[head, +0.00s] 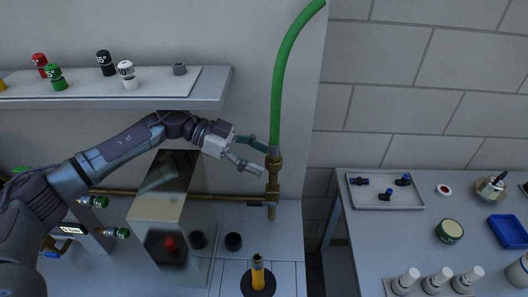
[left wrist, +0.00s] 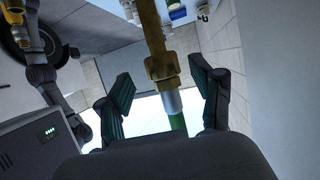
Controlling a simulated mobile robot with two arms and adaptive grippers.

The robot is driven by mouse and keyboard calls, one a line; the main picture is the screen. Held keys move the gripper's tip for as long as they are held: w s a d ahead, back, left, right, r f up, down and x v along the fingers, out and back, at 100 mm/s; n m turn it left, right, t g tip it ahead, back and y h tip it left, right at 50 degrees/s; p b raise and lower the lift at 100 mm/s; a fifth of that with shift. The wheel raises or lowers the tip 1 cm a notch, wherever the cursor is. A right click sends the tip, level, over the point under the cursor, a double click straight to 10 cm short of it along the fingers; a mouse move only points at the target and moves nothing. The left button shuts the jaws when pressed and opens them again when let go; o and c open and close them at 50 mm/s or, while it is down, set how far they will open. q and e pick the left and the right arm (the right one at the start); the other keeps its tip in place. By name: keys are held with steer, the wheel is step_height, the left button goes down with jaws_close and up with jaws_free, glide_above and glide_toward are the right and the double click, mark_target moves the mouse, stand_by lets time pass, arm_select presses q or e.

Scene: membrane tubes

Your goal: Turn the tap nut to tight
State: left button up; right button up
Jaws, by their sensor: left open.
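The brass tap nut (head: 273,163) sits on an upright brass tap (head: 271,190), where a green hose (head: 288,70) joins from above. In the left wrist view the hex nut (left wrist: 162,67) shows with a grey collar and the green hose end below it in the picture. My left gripper (head: 262,158) is at nut height, coming from the left. Its fingers are open; in the left wrist view the gripper (left wrist: 160,88) has one finger on each side of the nut's line, with gaps on both sides. My right gripper is not in view.
A shelf (head: 215,102) with small coloured caps hangs above my left arm. A shiny metal box (head: 160,205) stands below it. A brass pipe (head: 225,197) runs to the tap. A side table (head: 400,235) with a tray and bottles is right.

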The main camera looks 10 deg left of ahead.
arm_select(q)
steer(key=shift+x, duration=0.95)
steer(key=shift+w+a, duration=0.1)
steer(key=shift+c, duration=0.7)
steer(key=c, duration=1)
steer(key=shift+w+m+g, duration=0.25)
steer(key=shift+m+g, duration=0.55)
steer(key=shift+g, duration=0.2)
steer(key=o, duration=1.1)
steer(key=shift+o, duration=0.2)
steer(key=v, duration=0.7)
steer(key=shift+a, duration=0.25)
